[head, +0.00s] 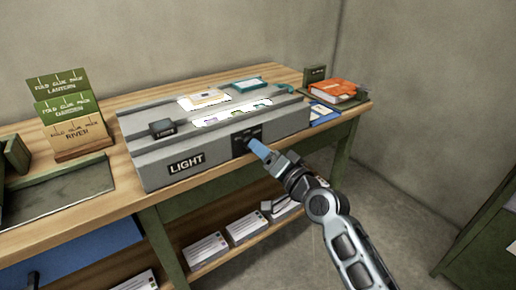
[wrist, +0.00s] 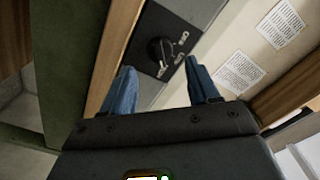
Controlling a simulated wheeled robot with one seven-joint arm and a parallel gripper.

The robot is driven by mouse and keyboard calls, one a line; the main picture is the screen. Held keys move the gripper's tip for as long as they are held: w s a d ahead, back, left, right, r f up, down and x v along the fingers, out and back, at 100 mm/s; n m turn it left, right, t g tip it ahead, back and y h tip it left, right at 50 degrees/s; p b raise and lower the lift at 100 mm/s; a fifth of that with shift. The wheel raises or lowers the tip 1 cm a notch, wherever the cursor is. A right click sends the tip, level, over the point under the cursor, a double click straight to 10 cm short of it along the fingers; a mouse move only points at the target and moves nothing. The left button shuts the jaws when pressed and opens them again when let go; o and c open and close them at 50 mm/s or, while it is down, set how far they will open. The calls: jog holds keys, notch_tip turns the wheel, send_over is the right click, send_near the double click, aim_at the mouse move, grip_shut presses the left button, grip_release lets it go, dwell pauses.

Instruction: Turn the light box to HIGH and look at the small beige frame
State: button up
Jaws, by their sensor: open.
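The grey light box (head: 150,165) sits on the wooden bench, with a LIGHT label on its front. Its black dial panel (head: 240,150) is on the front face, partly hidden by my gripper in the head view. In the wrist view the black knob (wrist: 158,50) shows with small white markings, too small to read surely. A small beige frame (head: 204,97) lies on the lit rear strip of the box. My gripper (wrist: 158,65) is open; its blue fingers point at the panel, with the knob showing between and beyond the tips. I cannot tell whether they touch it.
A teal frame (head: 250,85) lies on top of the box, and small pieces lie on the front lit strip. Orange book (head: 330,90) and blue item (head: 322,114) are at right. Green and brown card holders (head: 78,134) stand at left. White boxes (head: 205,250) fill the shelf below.

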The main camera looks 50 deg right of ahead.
jog(key=shift+v, duration=2.05)
jog(key=s+a+f+n+g+y+p, duration=0.25)
jog(key=s+a+n, duration=0.35)
jog(key=s+a, duration=0.75)
jog(key=s+a+r+n+y+p, duration=0.1)
jog(key=s+a+r+n, duration=0.2)
jog(key=s, duration=0.5)
jog(key=s+a+r+n+y+p, duration=0.1)
jog(key=s+a+r+n, duration=0.3)
jog(key=s, duration=0.4)
jog(key=shift+a+r+p, duration=0.3)
jog(key=shift+a+p, duration=0.1)
jog(key=shift+p, duration=0.05)
jog(key=shift+o, duration=0.2)
jog(key=shift+y, duration=0.25)
dwell(0.5)
